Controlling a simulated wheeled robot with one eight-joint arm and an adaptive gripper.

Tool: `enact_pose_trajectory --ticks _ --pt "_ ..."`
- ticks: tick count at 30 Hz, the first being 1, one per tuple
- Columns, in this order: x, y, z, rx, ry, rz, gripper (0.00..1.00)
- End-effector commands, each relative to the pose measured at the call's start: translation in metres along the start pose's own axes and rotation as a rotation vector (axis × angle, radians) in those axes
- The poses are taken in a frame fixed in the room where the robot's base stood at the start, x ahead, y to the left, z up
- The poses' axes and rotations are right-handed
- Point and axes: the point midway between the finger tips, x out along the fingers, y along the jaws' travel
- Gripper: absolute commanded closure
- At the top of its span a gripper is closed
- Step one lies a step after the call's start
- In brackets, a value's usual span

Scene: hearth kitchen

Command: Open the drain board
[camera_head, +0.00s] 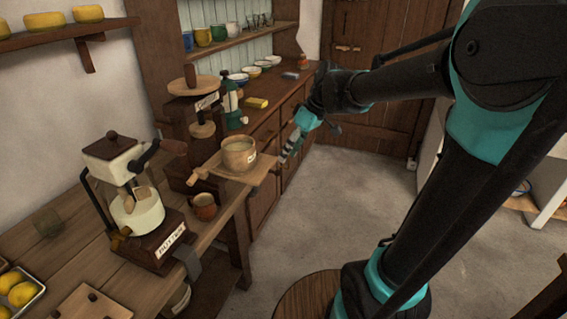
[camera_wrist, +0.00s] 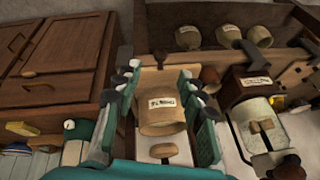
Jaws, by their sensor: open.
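A small wooden board (camera_head: 262,178) juts out from the stand beside the workbench; I take it for the drain board, though its label is not readable. A round wooden pot (camera_head: 239,153) with a pale label stands on it, and a short wooden handle (camera_head: 198,176) sticks out at its left. My gripper (camera_head: 287,150) is at the board's right edge, its fingers open. In the wrist view my gripper (camera_wrist: 158,82) has its teal fingers spread on both sides of the labelled pot (camera_wrist: 163,115). I cannot tell whether a finger touches the board.
A hand grinder (camera_head: 135,210) and a small brown cup (camera_head: 204,207) stand on the workbench. A cabinet (camera_head: 265,150) with bowls and a yellow sponge (camera_head: 257,102) runs behind. A round wooden stool (camera_head: 305,297) is in front. The floor (camera_head: 340,200) to the right is clear.

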Motion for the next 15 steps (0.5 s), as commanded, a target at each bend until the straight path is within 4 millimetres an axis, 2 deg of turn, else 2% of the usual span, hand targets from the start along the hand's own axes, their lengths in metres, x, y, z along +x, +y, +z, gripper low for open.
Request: enact_pose_trajectory --ticks 1,6,15 --pt "-0.01 0.0 0.0 0.001 0.0 0.0 0.59" --pt "-0.035 0.0 0.0 0.001 0.0 0.0 0.59" --pt "-0.05 0.0 0.0 0.0 0.0 0.0 0.59"
